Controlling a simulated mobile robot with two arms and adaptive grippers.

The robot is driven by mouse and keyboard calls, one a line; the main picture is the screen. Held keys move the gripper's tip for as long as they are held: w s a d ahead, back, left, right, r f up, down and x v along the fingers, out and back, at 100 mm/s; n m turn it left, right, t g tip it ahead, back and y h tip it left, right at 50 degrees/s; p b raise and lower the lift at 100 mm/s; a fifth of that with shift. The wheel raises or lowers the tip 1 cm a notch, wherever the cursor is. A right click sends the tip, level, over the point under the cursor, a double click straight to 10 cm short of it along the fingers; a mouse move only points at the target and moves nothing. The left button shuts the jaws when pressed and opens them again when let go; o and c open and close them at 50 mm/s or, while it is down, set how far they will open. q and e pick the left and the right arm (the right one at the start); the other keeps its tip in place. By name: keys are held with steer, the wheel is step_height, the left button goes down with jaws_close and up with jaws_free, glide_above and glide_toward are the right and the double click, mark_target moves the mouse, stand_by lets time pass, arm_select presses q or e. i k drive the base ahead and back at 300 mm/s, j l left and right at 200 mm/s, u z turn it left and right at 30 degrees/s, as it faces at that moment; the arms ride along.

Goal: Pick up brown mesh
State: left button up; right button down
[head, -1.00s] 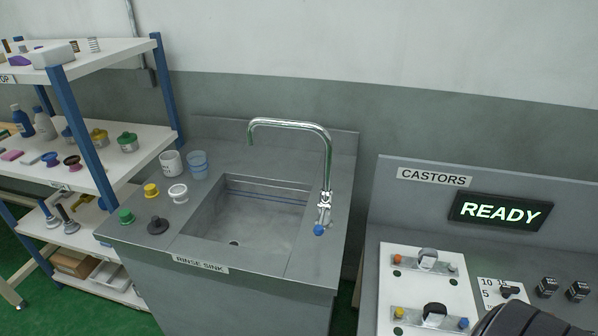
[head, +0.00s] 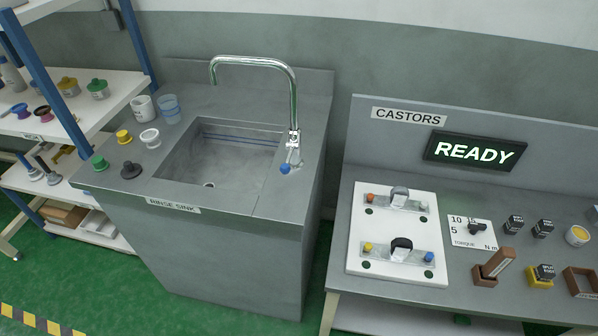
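I cannot pick out a brown mesh for certain in the head view. Several small round pieces stand left of the sink basin: a yellow one (head: 124,137), a white one (head: 150,138), a green one (head: 100,163) and a dark grey-brown one (head: 131,170). On the castors bench, a brown block (head: 497,263) leans in a brown holder (head: 484,278), and a brown open frame (head: 582,282) lies at the right edge. Neither of my grippers shows.
The rinse sink (head: 230,155) has a tall faucet (head: 293,110). A white castor plate (head: 357,255) lies on the bench. A loaded shelf (head: 130,88) stands left. Green floor (head: 130,285) is open in front.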

mark_target(36, 112)
steer(key=i+j, duration=0.2)
steer(key=j, duration=0.2)
steer(key=i+j, duration=0.2)
steer(key=j, duration=0.15)
steer(key=i+j, duration=0.2)
steer(key=j, duration=0.2)
steer(key=i+j+u, duration=0.1)
steer(key=j, duration=0.25)
steer(key=i, duration=0.1)
